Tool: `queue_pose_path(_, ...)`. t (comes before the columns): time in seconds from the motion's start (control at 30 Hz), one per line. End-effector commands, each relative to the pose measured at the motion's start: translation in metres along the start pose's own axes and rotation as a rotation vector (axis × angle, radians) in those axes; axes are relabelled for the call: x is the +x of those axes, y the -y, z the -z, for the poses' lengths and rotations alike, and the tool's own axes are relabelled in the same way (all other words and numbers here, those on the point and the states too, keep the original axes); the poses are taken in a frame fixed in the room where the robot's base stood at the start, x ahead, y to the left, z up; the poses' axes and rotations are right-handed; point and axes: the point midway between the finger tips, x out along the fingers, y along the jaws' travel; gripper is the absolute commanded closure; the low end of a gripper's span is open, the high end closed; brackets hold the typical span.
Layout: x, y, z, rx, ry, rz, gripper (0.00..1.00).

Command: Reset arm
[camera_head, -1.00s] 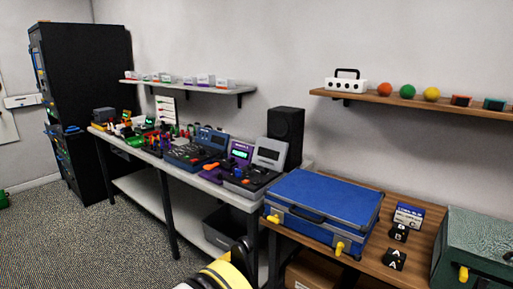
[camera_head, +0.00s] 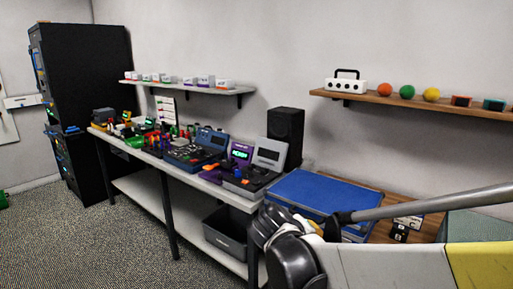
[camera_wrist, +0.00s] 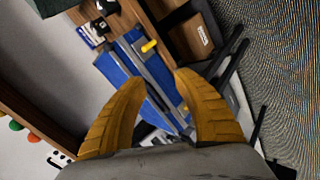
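My gripper (camera_wrist: 160,85) shows in the wrist view with its two yellow fingers spread well apart and nothing between them. Beyond the fingers lies the blue case (camera_wrist: 128,72) with yellow latches, apart from the fingertips. In the head view my arm reaches in from the lower right, in front of the wooden bench. It hides part of the blue case (camera_head: 315,192) and much of the green case (camera_head: 475,228).
A wooden wall shelf (camera_head: 385,98) hangs above.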

Motion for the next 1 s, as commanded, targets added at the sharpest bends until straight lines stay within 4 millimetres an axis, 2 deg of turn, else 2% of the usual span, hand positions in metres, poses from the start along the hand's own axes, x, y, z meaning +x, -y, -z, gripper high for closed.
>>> queue_pose_path(0.03, -0.009, -0.009, -0.023, 0.046, 0.005, 0.044, 0.64)
queue_pose_path(0.2, -0.041, -0.018, -0.086, 0.214, -0.003, 0.197, 0.64)
queue_pose_path(0.4, -0.077, -0.005, -0.151, 0.433, -0.034, 0.349, 0.64)
queue_pose_path(0.5, -0.091, 0.006, -0.172, 0.530, -0.053, 0.405, 0.64)
queue_pose_path(0.7, -0.104, 0.020, -0.193, 0.645, -0.080, 0.466, 0.64)
queue_pose_path(1.0, -0.106, 0.022, -0.195, 0.664, -0.086, 0.476, 0.64)
